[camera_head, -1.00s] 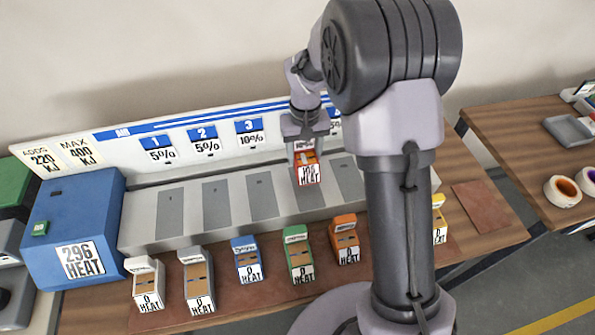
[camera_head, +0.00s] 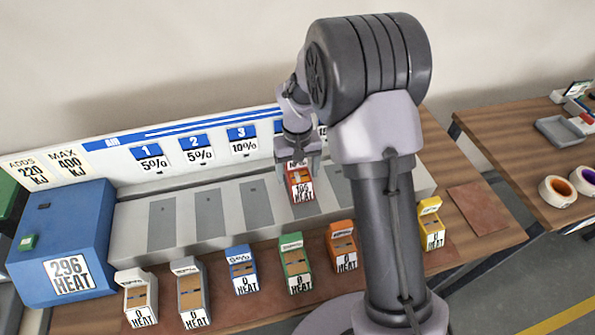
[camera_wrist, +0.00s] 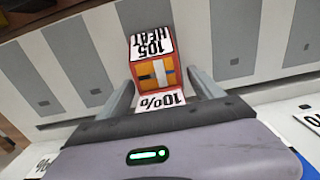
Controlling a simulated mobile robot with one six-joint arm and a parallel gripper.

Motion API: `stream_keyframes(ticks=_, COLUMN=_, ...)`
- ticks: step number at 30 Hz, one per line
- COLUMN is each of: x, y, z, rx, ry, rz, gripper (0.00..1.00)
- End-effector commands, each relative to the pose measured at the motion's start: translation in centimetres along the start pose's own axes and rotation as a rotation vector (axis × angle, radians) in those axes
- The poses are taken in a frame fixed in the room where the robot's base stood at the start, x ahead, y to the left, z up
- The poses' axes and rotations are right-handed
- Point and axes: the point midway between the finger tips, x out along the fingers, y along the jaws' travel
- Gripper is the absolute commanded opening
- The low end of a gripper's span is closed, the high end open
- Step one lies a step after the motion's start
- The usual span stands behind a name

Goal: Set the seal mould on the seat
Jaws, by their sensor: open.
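A red mould (camera_head: 300,186) with a "105 HEAT" label sits on a grey seat pad of the long bench, right of the "3" sign. In the wrist view, one finger stands on each side of the mould, with a gap visible.
Bare pads (camera_head: 257,203) lie to the left, and one (camera_head: 340,185) to the right, partly behind my arm. Several other moulds, such as the green one (camera_head: 295,265), stand along the front. A blue "296 HEAT" box (camera_head: 60,250) is at the left.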

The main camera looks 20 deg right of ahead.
Motion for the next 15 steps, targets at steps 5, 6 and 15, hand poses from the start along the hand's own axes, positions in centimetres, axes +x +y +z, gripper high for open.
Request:
stream_keyframes(ticks=5, x=-3.7, y=0.0, z=-0.1, rx=0.0, ry=0.005, rz=0.0, gripper=0.76)
stream_keyframes(ticks=6, x=-5.0, y=0.0, z=-0.1, rx=0.0, ry=0.006, rz=0.0, gripper=0.76)
stream_keyframes(ticks=15, x=-11.7, y=0.0, z=0.0, rx=0.0, ry=0.002, rz=0.0, gripper=0.76)
